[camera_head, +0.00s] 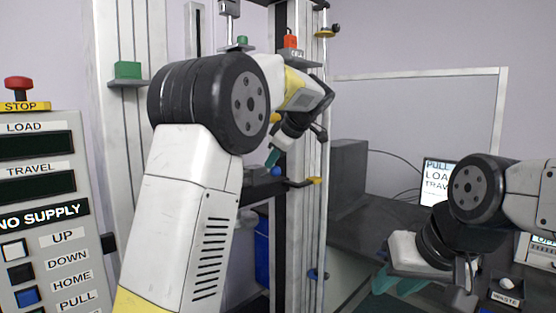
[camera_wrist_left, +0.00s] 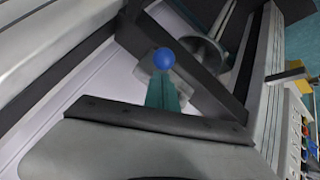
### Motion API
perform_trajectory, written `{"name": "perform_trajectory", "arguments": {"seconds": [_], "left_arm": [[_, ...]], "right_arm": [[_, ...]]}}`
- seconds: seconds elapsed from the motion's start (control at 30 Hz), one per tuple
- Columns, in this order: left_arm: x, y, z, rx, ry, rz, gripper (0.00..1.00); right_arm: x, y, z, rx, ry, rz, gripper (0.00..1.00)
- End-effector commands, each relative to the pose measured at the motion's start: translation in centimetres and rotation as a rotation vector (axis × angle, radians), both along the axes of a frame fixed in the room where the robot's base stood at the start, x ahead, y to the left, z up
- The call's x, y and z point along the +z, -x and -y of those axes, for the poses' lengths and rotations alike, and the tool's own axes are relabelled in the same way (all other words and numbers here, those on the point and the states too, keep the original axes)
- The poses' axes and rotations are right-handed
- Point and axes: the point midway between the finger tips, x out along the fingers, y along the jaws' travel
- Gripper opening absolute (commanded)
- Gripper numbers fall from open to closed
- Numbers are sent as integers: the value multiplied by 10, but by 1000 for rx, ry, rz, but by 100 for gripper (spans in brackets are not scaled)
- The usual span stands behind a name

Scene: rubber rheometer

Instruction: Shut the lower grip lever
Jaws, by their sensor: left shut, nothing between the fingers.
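A blue ball knob (camera_head: 276,171), which looks like the end of the lower grip lever, shows low beside the frame's column. In the left wrist view the blue knob (camera_wrist_left: 164,58) is at the tips of my shut teal fingers. My left gripper (camera_head: 272,159) is shut and empty, pointing down at the knob; I cannot tell whether they touch. The lever's arm and the lower grip are mostly hidden by my left arm and fingers. My right gripper (camera_head: 396,282) hangs at the lower right, its teal fingers apart, with nothing seen between them.
The control panel (camera_head: 45,210) stands at the left. The machine's pale column (camera_head: 311,120) rises just right of my left gripper, with a dark crossbar bearing a yellow tip (camera_head: 315,180). A screen (camera_head: 437,178) and a waste box (camera_head: 507,294) are at the right.

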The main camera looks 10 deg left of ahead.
Motion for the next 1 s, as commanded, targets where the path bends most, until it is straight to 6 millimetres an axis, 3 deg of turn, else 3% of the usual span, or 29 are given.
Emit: {"name": "perform_trajectory", "arguments": {"seconds": [0.27, 0.6, 1.0], "left_arm": [[-8, 4, 6, -5, -65, 46, 0], [-31, 13, 18, -7, -270, 206, 0], [-61, 17, 22, 0, -262, 201, 0]], "right_arm": [[0, 0, 0, 0, 0, 0, 31], [0, 0, 0, 0, 0, 0, 31], [0, 0, 0, 0, 0, 0, 31]]}}
